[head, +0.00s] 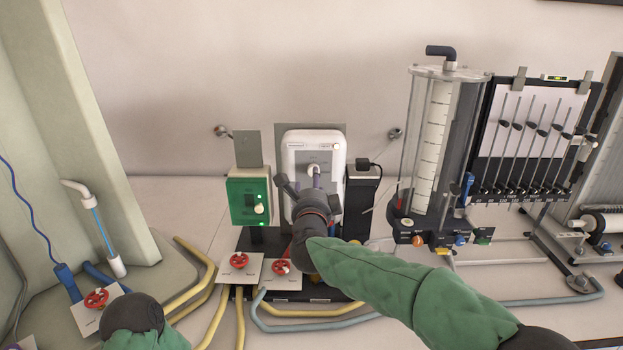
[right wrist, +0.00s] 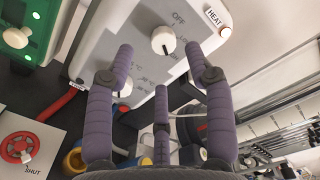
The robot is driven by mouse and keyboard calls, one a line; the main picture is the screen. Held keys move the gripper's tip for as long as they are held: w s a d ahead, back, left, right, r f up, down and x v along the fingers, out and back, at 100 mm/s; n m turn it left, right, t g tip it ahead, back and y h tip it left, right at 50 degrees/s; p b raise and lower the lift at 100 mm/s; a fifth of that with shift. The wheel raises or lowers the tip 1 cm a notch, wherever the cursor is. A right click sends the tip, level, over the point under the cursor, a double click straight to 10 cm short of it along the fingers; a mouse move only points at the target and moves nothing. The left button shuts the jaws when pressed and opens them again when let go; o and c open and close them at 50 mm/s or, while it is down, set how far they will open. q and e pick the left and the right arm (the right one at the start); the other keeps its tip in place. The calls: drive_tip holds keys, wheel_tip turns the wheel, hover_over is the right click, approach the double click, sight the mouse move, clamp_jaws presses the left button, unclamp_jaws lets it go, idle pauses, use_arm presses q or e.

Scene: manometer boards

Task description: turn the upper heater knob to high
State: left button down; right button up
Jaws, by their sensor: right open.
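The heater panel (head: 299,146) is a white box with a grey face on the back stand. Its upper knob (head: 313,169) is white and round. In the right wrist view the upper knob (right wrist: 163,39) sits below the word OFF, with a small dark mark on its lower side. My right gripper (head: 306,187) is in front of the panel. In the right wrist view its purple fingers (right wrist: 160,50) are spread, with the knob between and beyond the tips, apparently untouched. A lower white knob (right wrist: 123,87) is partly hidden by the left finger.
A green box (head: 249,197) with a white knob stands left of the panel. Red valve wheels (head: 239,260) sit below it. A clear cylinder (head: 437,150) and manometer board (head: 528,135) stand at the right. A HEAT lamp (right wrist: 225,32) is at the panel's corner.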

drive_tip(key=s, duration=0.6)
drive_tip(key=shift+s, duration=0.15)
drive_tip(key=shift+f, duration=0.1)
